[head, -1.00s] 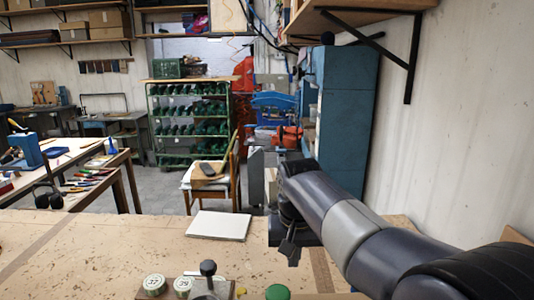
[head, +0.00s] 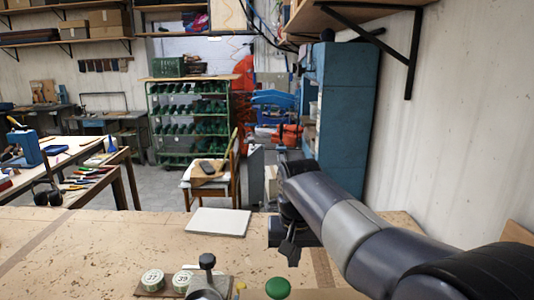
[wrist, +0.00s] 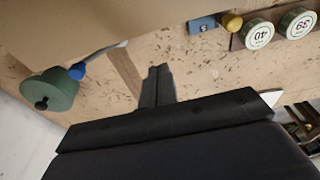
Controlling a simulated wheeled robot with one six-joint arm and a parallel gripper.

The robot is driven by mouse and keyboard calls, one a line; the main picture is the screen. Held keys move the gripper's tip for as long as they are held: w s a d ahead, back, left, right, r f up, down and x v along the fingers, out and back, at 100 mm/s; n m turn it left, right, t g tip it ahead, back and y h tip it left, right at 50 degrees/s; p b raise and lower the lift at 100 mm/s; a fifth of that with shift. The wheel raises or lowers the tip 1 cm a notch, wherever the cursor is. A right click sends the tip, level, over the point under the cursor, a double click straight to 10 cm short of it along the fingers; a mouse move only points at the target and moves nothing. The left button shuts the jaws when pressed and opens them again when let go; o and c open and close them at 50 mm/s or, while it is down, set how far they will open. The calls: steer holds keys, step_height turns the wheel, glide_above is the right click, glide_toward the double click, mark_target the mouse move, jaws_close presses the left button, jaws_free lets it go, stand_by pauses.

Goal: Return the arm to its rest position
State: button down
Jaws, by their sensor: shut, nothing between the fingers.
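My arm reaches in from the lower right in the head view, bent over the workbench (head: 90,240). My gripper (wrist: 159,74) shows in the wrist view with its two dark fingers together and nothing between them. The fingers are seen against the speckled bench top; their height above it is hard to tell.
Numbered tins (head: 153,281), a black knob (head: 208,261) and a green knob (head: 278,288) are at the bench's near edge. A white pad (head: 219,222) lies further back. A wall shelf (head: 350,18) and blue cabinet (head: 345,115) stand right. The bench's left is mostly clear.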

step_height(320, 180, down, 5)
steer(key=b, duration=0.4)
